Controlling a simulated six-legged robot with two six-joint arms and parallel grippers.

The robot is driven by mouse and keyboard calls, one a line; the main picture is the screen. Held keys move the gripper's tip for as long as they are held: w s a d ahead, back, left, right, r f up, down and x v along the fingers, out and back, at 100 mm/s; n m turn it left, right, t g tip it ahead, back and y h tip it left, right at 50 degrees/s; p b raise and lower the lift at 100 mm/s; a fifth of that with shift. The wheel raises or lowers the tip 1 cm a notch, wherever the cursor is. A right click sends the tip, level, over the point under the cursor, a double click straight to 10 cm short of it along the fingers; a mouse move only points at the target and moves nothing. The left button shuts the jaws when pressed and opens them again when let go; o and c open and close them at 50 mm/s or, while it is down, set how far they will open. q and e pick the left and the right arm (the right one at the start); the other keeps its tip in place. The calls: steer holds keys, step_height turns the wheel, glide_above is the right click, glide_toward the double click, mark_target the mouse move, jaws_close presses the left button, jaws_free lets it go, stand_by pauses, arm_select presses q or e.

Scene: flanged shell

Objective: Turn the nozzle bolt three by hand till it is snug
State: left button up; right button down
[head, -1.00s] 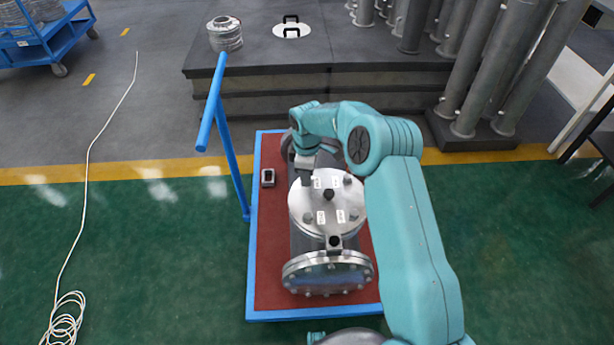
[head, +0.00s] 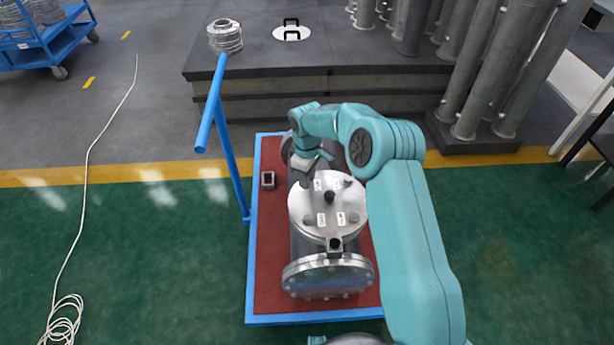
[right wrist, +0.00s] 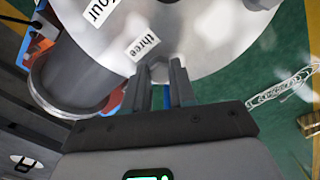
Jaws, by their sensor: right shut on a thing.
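The nozzle's round silver cover (head: 328,226) sits on top of the flanged shell (head: 312,247). It carries white labels and bolts near its rim. In the right wrist view, the label "three" (right wrist: 145,46) lies beside a grey hex bolt head, bolt three (right wrist: 158,71). My right gripper (right wrist: 163,84) has its two fingers on either side of this head and is shut on it. In the head view the right gripper (head: 306,181) is at the cover's far left edge, and bolt three is hidden there. My left gripper is not in view.
The shell stands on a red cart (head: 270,270) with blue edges. A blue handle post (head: 213,105) rises at its left. A small grey block (head: 267,180) lies on the cart. A black knob (head: 330,197) stands up mid-cover.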

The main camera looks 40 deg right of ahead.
steer(key=shift+w+d+r, duration=0.1)
steer(key=shift+w+r, duration=0.05)
steer(key=shift+r, duration=0.1)
steer(key=c, duration=1)
jaws_free()
steer(key=shift+o, duration=0.4)
steer(key=shift+f, duration=0.1)
step_height(320, 180, up, 16)
steer(key=p, duration=0.1)
steer(key=shift+r+p, duration=0.25)
steer(key=shift+p, duration=0.15)
